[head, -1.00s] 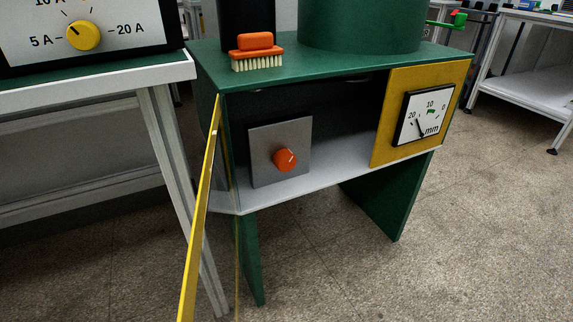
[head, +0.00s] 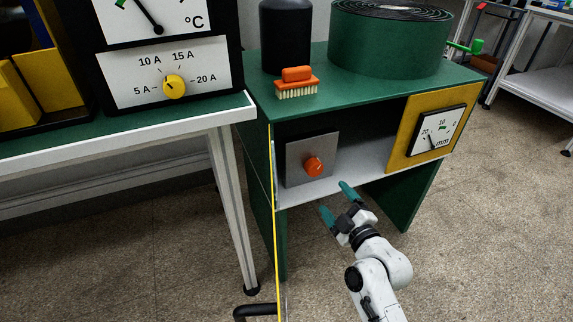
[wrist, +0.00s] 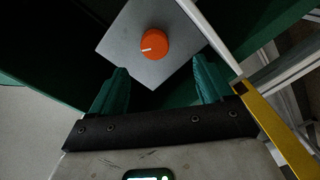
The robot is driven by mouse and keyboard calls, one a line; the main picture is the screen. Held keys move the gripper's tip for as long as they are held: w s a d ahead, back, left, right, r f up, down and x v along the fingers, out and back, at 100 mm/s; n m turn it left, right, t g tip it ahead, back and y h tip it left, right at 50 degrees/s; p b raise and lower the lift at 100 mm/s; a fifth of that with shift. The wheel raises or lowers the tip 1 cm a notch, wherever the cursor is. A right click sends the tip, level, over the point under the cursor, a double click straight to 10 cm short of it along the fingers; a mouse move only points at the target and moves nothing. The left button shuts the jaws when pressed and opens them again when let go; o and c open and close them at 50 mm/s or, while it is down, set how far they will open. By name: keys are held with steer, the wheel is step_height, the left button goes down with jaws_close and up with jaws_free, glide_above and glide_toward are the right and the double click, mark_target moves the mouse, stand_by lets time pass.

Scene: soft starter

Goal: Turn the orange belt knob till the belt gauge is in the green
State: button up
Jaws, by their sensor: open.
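The orange belt knob (head: 314,167) sits on a grey plate (head: 296,172) inside the open green cabinet. The belt gauge (head: 437,131) is on the yellow panel at the cabinet's right. Its dark needle points near the 20 side, away from the green mark close to 10. My gripper (head: 337,202) is in front of the cabinet, below and right of the knob, with teal fingers apart and empty. In the wrist view, the knob (wrist: 155,44), with a white pointer line, appears beyond and between the open fingers (wrist: 162,75), not touched.
The cabinet's yellow door (head: 275,240) stands open, edge-on at the left; it also shows at the right of the wrist view (wrist: 275,130). A brush (head: 297,83), a black cylinder (head: 286,40) and a green belt roll (head: 388,42) stand on top. A workbench (head: 150,130) is at the left.

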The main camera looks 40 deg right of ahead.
mark_target(317, 171)
steer(key=x, duration=0.7)
steer(key=r+x, duration=0.1)
steer(key=x, duration=0.3)
steer(key=shift+w+r+b, duration=0.1)
steer(key=shift+w+b, duration=0.05)
steer(key=shift+b, duration=0.2)
steer(key=shift+c, duration=0.3)
steer(key=c, duration=1)
